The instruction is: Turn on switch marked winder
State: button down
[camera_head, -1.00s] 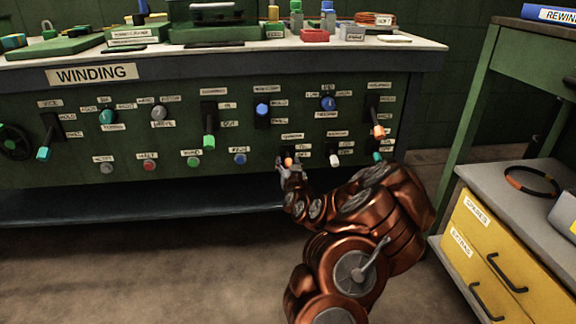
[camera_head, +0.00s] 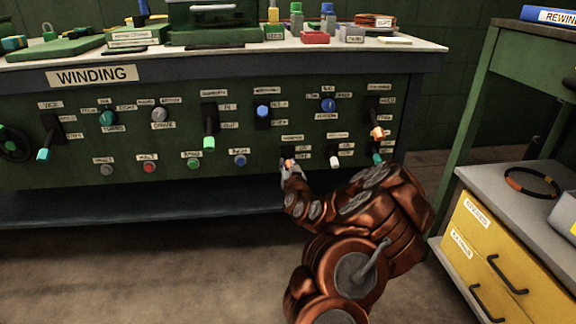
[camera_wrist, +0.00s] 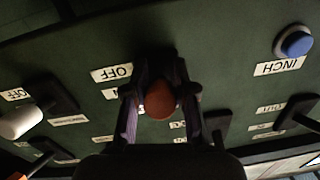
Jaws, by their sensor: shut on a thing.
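The switch with an orange-tipped lever (camera_head: 289,162) is in the lower row of the WINDING panel (camera_head: 250,172). Its name label (camera_head: 292,138) is too blurred to read surely. My gripper (camera_head: 286,167) is at this lever, shut on it. In the wrist view the round orange tip (camera_wrist: 160,100) sits between the two fingers of my gripper (camera_wrist: 160,78). An OFF label (camera_wrist: 111,73) shows beside the fingers; the label next to it is partly hidden by a finger. The switch base is mostly hidden behind the gripper.
A white-tipped switch (camera_head: 334,161) and a teal-tipped switch (camera_head: 377,157) stand close to the right. A blue INCH button (camera_head: 240,160) is to the left. A yellow drawer cabinet (camera_head: 490,245) stands at the right. The floor before the panel is clear.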

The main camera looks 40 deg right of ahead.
jog(key=shift+r+p, duration=0.15)
jog(key=shift+p, duration=0.25)
jog(key=r+g+p, duration=0.1)
jog(key=p, duration=0.2)
jog(key=shift+y, duration=0.3)
jog(key=p, duration=0.2)
jog(key=g+p, duration=0.1)
jog(key=p, duration=0.1)
jog(key=shift+s+a+r+y, duration=0.1)
jog(key=shift+s+r+y, duration=0.05)
jog(key=shift+r+y, duration=0.2)
jog(key=g+y+p, duration=0.1)
jog(key=g+p, duration=0.1)
jog(key=p, duration=0.4)
jog(key=r+g+y+p, duration=0.1)
jog(key=g+p, duration=0.1)
jog(key=p, duration=0.4)
jog(key=shift+y, duration=0.35)
jog(key=shift+s+a+f+g+y+p, duration=0.1)
jog(key=shift+f+g+y+p, duration=0.25)
jog(key=shift+p, duration=0.4)
jog(key=shift+r, duration=0.1)
jog(key=c, duration=0.9)
grip_release()
